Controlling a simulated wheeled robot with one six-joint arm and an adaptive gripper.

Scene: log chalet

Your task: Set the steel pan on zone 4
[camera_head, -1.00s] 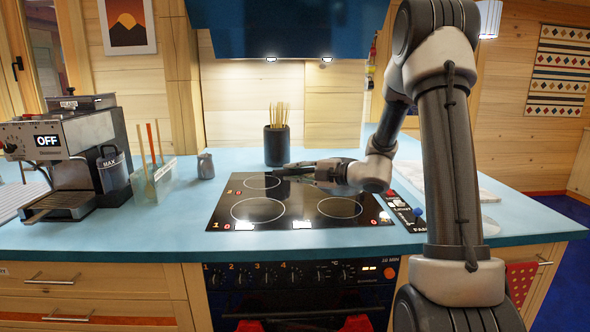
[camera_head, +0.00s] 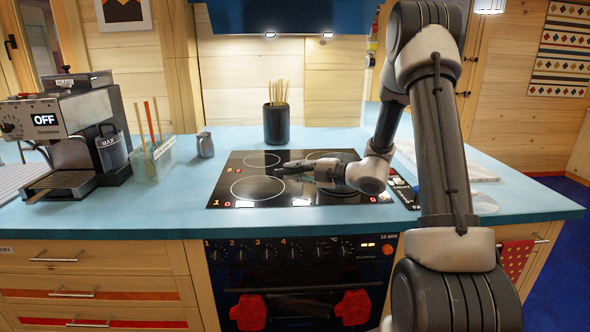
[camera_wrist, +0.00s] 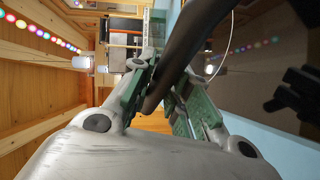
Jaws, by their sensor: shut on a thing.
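My gripper (camera_head: 283,170) is low over the black hob (camera_head: 225,195), its fingers pointing left, near the middle between the rings. In the wrist view my gripper (camera_wrist: 160,90) is shut on a dark, curved, handle-like bar (camera_wrist: 190,40). The body of a steel pan does not show clearly in either view, so I cannot tell from its shape what the bar belongs to. The front-left ring (camera_head: 258,188) is marked 1 and the back-left ring (camera_head: 262,160) is marked 2. The front-right ring is partly hidden by my arm, and no 4 is readable on the hob.
A black pot of sticks (camera_head: 276,124) stands behind the hob. A small grey jug (camera_head: 205,145), a clear holder (camera_head: 153,158) and a coffee machine (camera_head: 70,130) stand to the left. The oven front (camera_head: 300,280) has red mitts on its handle. Blue counter (camera_head: 200,222) borders the hob.

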